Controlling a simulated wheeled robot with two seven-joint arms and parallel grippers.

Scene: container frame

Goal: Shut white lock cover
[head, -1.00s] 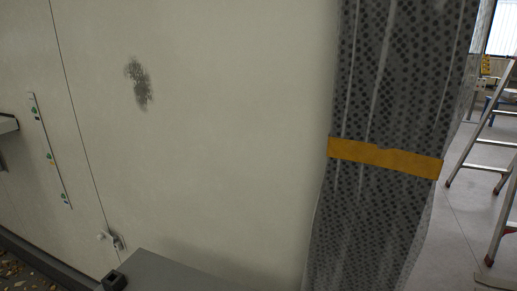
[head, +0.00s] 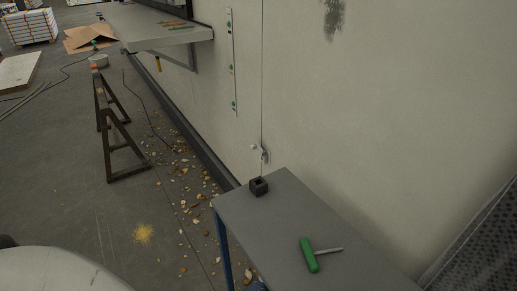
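A small light lock fitting (head: 260,152) sits low on the pale wall, at a thin vertical seam just above the far end of a grey table. It has a whitish knob-like part on the left and a greyish part on the right. It is too small to tell whether a cover on it is open or shut. Neither of my grippers is in view.
The grey table (head: 290,213) carries a black square block (head: 259,186) and a green-handled tool (head: 310,255). A trestle (head: 115,130) stands on the left. A shelf (head: 160,28) juts from the wall. Leaves litter the floor along the wall; the floor at left is mostly free.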

